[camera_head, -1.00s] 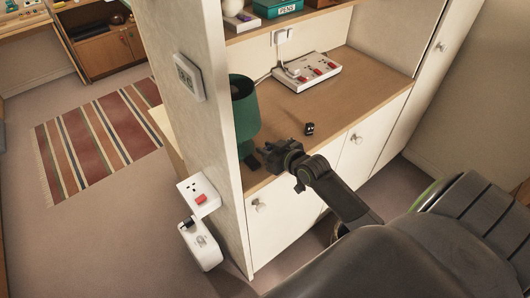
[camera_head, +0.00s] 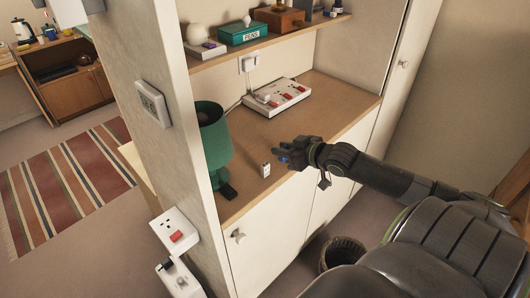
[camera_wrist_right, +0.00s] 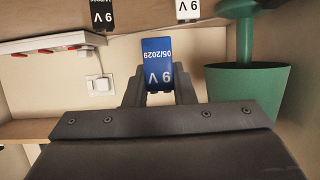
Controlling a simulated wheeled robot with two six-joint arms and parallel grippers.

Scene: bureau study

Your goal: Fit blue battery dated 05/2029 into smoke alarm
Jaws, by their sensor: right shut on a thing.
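My right gripper (camera_head: 284,156) is shut on a blue battery (camera_head: 284,159) above the counter. In the right wrist view the blue battery (camera_wrist_right: 158,65) stands between the fingers, its "9 V" and "05/2029" upside down. A white 9 V battery (camera_head: 265,170) stands on the counter beside the gripper, and it also shows in the wrist view (camera_wrist_right: 187,10). A black 9 V battery (camera_wrist_right: 99,12) shows only in the wrist view. A white unit with a dark opening (camera_head: 178,280) at lower left may be the smoke alarm; I cannot tell for sure. My left gripper is not in view.
A green lamp (camera_head: 212,140) stands at the counter's left end, by the partition. A power strip (camera_head: 277,97) lies at the back. A socket with a red switch (camera_head: 175,231) and a thermostat (camera_head: 152,103) are on the partition. A waste basket (camera_head: 343,252) stands below the counter.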

